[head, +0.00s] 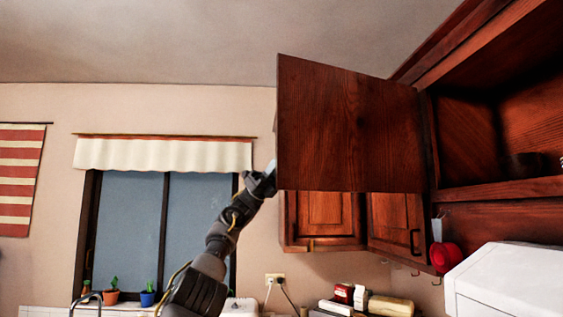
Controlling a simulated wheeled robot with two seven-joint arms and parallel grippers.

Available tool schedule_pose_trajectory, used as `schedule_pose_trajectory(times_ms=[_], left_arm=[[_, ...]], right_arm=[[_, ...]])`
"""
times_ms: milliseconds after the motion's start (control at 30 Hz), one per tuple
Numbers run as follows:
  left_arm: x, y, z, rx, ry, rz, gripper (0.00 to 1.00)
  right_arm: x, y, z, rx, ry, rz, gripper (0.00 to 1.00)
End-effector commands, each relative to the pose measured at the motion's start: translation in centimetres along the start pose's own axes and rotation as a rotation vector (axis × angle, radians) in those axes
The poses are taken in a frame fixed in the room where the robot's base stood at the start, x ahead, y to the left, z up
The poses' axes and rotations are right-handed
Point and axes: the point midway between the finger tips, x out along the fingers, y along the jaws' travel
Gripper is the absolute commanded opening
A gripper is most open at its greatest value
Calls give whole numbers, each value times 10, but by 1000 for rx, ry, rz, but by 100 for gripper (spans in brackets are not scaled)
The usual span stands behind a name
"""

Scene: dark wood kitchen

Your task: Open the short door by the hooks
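A dark red wood cabinet door (345,125) stands swung wide open across the middle of the head view. It is hinged on its right to an upper cabinet, whose shelf space (485,140) is exposed. My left gripper (268,172) is at the door's lower left edge. Its tips are partly hidden at that edge, so I cannot tell if they touch the door or are closed. Small hooks (415,273) hang under the cabinets, below a shut door with a dark handle (414,241). My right gripper is not in view.
A dark object (527,162) sits inside the open cabinet. A red item (445,257) hangs below it, beside a white appliance (510,280). Packages (390,306) lie at the bottom. A window (130,230) with potted plants and a faucet is at left.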

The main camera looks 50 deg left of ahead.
Motion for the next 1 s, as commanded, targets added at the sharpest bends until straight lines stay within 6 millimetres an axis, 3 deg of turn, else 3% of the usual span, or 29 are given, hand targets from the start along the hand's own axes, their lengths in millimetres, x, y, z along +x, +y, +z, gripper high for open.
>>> schedule_pose_trajectory(times_ms=[600,633,767,1000], left_arm=[[-8,-2,8,10,11,6,0],[-8,-2,8,10,11,6,15],[-9,-2,8,10,11,6,32],[-9,-2,8,10,10,5,32]], right_arm=[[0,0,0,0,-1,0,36],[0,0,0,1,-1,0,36],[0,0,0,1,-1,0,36],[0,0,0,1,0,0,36]])
